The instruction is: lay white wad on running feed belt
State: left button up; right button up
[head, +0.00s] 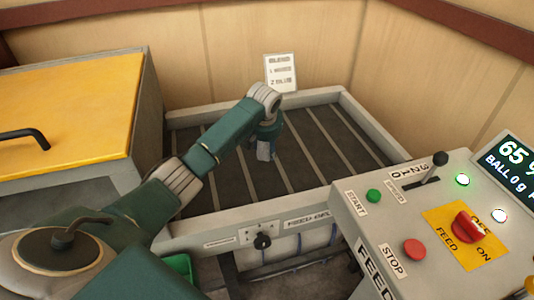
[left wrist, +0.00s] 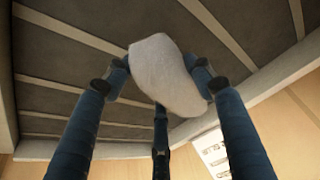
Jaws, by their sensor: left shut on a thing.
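The white wad (left wrist: 165,75) is a pale, rounded, soft-looking lump in the left wrist view. The blue fingers of my left gripper (head: 264,150) are closed around it. In the head view the gripper points down over the dark, slatted feed belt (head: 318,140), and I cannot make out the wad there. The belt also fills the background of the left wrist view (left wrist: 45,65). The height of the wad above the belt cannot be told. My right gripper is not in view.
A pale frame rims the belt, with a placard (head: 281,73) at its back. A control panel (head: 345,225) with start and stop buttons, a lever and a red feed switch (head: 468,227) stands at the right. A yellow-lidded box (head: 75,100) stands at the left.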

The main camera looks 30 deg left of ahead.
pick_arm(q)
jog(key=shift+f, duration=2.05)
jog(key=shift+f, duration=0.1)
jog(key=shift+f, duration=0.5)
jog(key=o, duration=1.2)
jog(key=shift+o, duration=0.2)
jog(key=shift+r, duration=0.1)
jog(key=shift+r, duration=0.3)
jog(key=v, duration=1.2)
jog(key=shift+r, duration=0.2)
